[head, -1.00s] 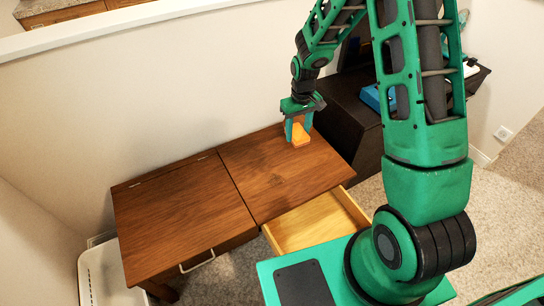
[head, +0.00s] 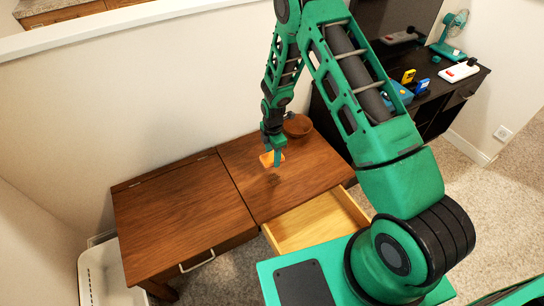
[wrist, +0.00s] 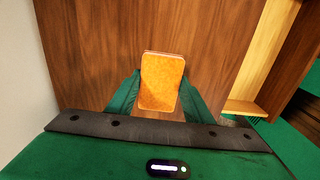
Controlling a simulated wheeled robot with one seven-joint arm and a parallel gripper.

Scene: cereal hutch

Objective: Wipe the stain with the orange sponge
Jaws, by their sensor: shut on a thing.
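The orange sponge (head: 266,160) is in my gripper (head: 277,156), over the right half of the brown wooden desk (head: 190,215). In the wrist view the sponge (wrist: 162,80) sits between the two green fingers of my gripper (wrist: 160,100), which are shut on it. The sponge seems to be a little above the desk top. A faint dark patch shows on the wood just below the gripper in the head view; I cannot tell whether it is the stain or a shadow. No stain shows clearly in the wrist view.
A brown bowl (head: 298,126) stands at the desk's back right. A drawer (head: 318,222) is pulled open at the desk's front. A white bin (head: 105,275) stands at the left. A dark desk (head: 440,105) with a teal fan (head: 452,35) is at the right. The desk's left half is clear.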

